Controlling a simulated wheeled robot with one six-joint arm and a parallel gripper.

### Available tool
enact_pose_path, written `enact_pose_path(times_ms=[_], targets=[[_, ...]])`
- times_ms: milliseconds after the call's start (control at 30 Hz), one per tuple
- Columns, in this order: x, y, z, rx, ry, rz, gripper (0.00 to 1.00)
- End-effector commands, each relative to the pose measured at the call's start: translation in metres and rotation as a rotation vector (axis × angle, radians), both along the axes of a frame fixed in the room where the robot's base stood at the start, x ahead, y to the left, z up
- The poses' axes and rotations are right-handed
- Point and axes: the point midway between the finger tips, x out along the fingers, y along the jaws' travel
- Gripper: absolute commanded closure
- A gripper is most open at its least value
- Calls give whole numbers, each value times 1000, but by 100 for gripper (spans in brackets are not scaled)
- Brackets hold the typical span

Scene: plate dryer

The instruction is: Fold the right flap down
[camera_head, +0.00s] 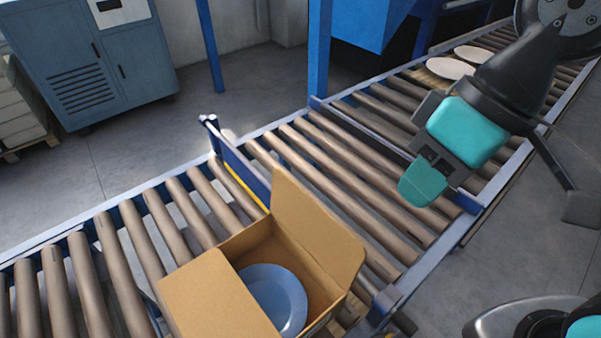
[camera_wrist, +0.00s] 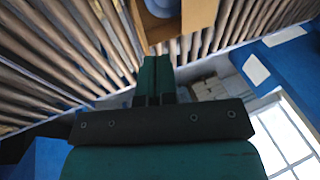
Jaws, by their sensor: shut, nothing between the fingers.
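An open cardboard box (camera_head: 318,270) sits on the roller conveyor with a blue plate (camera_head: 278,297) inside. Its right flap (camera_head: 312,235) stands raised, leaning outward at the upper right side of the box. Its left flap (camera_head: 214,297) is spread outward at the lower left. My gripper (camera_head: 422,184) is above the conveyor, up and to the right of the box, apart from the flap. In the wrist view its teal fingers (camera_wrist: 155,76) are together with nothing between them, and part of the box (camera_wrist: 151,27) shows beyond them at the top.
A blue barrier (camera_head: 240,170) crosses the conveyor behind the box. Pale plates (camera_head: 450,68) lie farther up the rollers. A blue cabinet (camera_head: 95,65) stands at the upper left. The rollers between gripper and box are clear.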

Motion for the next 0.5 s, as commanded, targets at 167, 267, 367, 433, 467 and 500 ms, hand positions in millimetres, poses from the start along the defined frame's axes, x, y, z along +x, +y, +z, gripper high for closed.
enact_pose_path(times_ms=[167,267,367,433,467,500], targets=[[46,10,-1,42,110,7,100],[86,14,-10,91,196,20,100],[124,11,-28,151,282,34,100],[148,5,-44,196,336,43,100],[157,2,-52,216,357,45,100],[167,-2,-62,241,382,50,100]])
